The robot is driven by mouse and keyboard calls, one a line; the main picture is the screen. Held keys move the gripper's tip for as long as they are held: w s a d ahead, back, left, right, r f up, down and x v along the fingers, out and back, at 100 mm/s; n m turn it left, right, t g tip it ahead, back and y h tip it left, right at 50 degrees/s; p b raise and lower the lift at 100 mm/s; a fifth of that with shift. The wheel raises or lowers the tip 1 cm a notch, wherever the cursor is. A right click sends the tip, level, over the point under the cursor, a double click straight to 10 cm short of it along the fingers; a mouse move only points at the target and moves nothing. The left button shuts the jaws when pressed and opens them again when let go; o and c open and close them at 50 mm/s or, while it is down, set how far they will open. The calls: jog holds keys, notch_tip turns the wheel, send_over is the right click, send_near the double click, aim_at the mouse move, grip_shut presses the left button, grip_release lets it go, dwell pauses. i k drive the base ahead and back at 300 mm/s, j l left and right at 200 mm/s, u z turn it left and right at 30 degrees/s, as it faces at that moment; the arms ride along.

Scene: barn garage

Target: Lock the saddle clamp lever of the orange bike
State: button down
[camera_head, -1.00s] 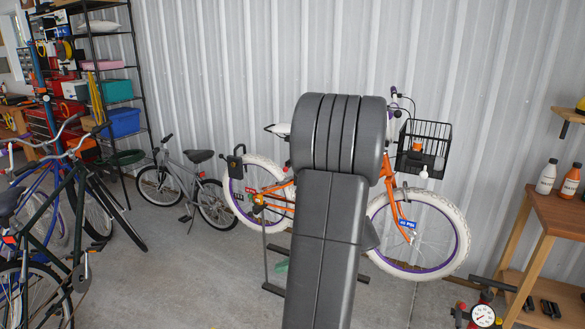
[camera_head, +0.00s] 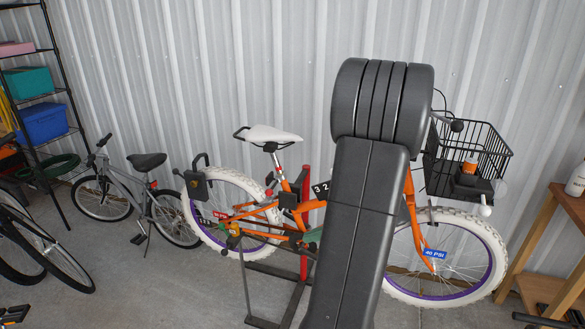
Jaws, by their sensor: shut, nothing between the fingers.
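The orange bike (camera_head: 408,215) stands against the metal wall, partly hidden behind my arm. Its white saddle (camera_head: 272,134) shows clear to the left of my arm, on a thin seat post (camera_head: 277,163) that runs down into the orange frame. A small black part sits just under the saddle and small red parts lie near the top of the frame tube. I cannot make out the clamp lever or its position. My dark grey arm rises across the middle of the bike; my gripper is not seen.
A red stand post (camera_head: 304,210) is by the bike's frame. A black wire basket (camera_head: 465,160) is at the bike's right end. A wooden bench (camera_head: 565,215) stands at the right and a grey bike (camera_head: 140,195) at the left.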

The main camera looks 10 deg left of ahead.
aim_at(269, 192)
jog(key=i+j+z, duration=0.35)
jog(key=i+j, duration=0.45)
jog(key=i, duration=0.05)
